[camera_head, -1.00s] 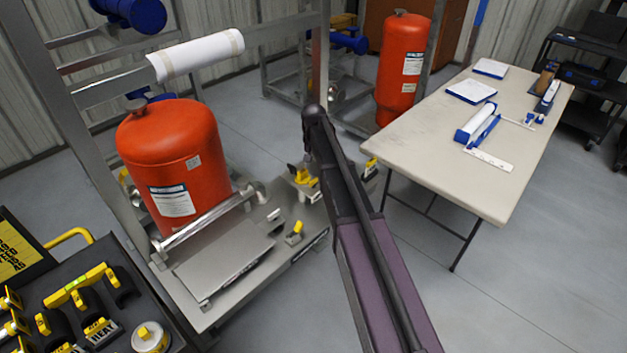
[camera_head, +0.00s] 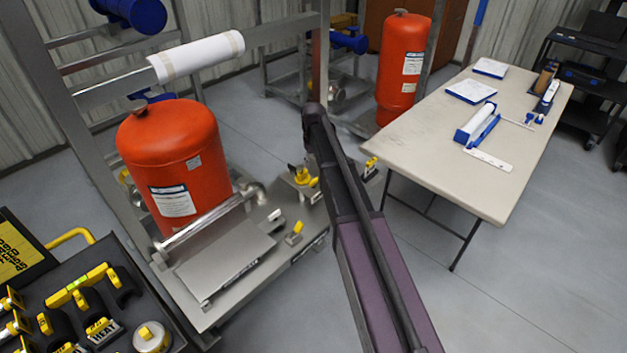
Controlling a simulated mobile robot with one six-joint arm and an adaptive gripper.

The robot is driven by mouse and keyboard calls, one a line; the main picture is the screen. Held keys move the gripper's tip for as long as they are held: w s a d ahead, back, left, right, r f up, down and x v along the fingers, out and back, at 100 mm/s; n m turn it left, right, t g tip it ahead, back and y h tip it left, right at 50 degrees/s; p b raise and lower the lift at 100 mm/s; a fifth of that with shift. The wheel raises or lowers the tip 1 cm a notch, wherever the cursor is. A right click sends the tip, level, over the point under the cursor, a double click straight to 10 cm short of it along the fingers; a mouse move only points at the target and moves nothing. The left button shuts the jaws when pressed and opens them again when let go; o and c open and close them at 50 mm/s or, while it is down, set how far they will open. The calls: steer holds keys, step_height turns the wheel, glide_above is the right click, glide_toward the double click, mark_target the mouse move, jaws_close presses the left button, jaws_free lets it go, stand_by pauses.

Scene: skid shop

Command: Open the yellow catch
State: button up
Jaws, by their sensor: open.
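Several small yellow fittings stand on the grey steel skid base (camera_head: 222,300), and I cannot tell for certain which is the catch. One is a small upright yellow piece (camera_head: 297,228) on a metal block near the front right edge. A larger yellow piece (camera_head: 303,176) with dark parts beside it stands farther back, left of my arm. Another small yellow piece (camera_head: 371,162) shows on a dark fitting just right of my arm. My arm crosses the middle of the view and covers part of the skid. I cannot make out my gripper; it seems hidden behind the arm.
An orange tank (camera_head: 172,160) and a metal pipe (camera_head: 210,222) stand on the skid, by an upright steel frame (camera_head: 75,110). A tool case (camera_head: 60,262) is at lower left. A beige table (camera_head: 530,130) stands right, with open floor (camera_head: 530,280) before it.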

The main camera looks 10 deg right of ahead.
steer(key=shift+r+n, duration=0.1)
steer(key=shift+n, duration=0.3)
steer(key=shift+r+n+p, duration=0.15)
steer(key=shift+n+p, duration=0.05)
steer(key=shift+n, duration=0.7)
steer(key=shift+r+n+p, duration=0.15)
steer(key=shift+n+p, duration=0.05)
steer(key=shift+n, duration=0.7)
steer(key=s+m, duration=0.7)
steer(key=s, duration=2.2)
steer(key=shift+d, duration=0.3)
